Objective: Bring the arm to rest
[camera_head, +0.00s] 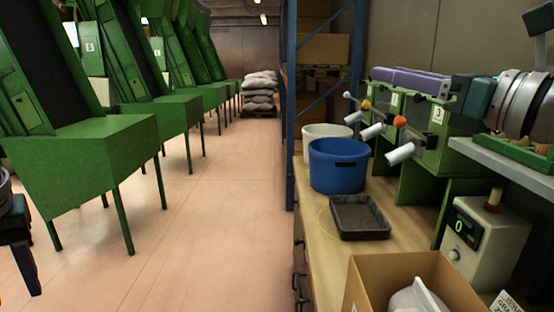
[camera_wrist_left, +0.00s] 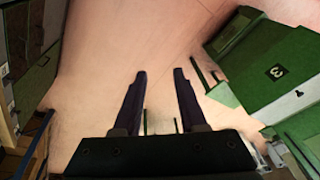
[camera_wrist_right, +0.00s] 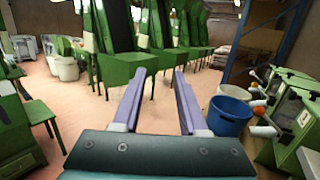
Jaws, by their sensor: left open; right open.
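My right gripper (camera_head: 386,75) reaches in from the right, its purple fingers level and pointing left above the green machines on the bench. In the right wrist view its fingers (camera_wrist_right: 159,75) are apart with nothing between them. My left gripper (camera_head: 28,278) is at the left edge, dark and pointing down, partly out of frame. In the left wrist view its fingers (camera_wrist_left: 160,74) are apart and empty above the bare floor. Neither gripper touches anything that I can see.
The bench holds a blue bucket (camera_head: 338,170), a dark tray (camera_head: 360,217), a cardboard box (camera_head: 372,289) and a display device (camera_head: 487,233). A green tray (camera_head: 515,152) with corks lies on a grey shelf. Green machines (camera_head: 90,160) line the left. The aisle floor (camera_head: 220,200) is clear.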

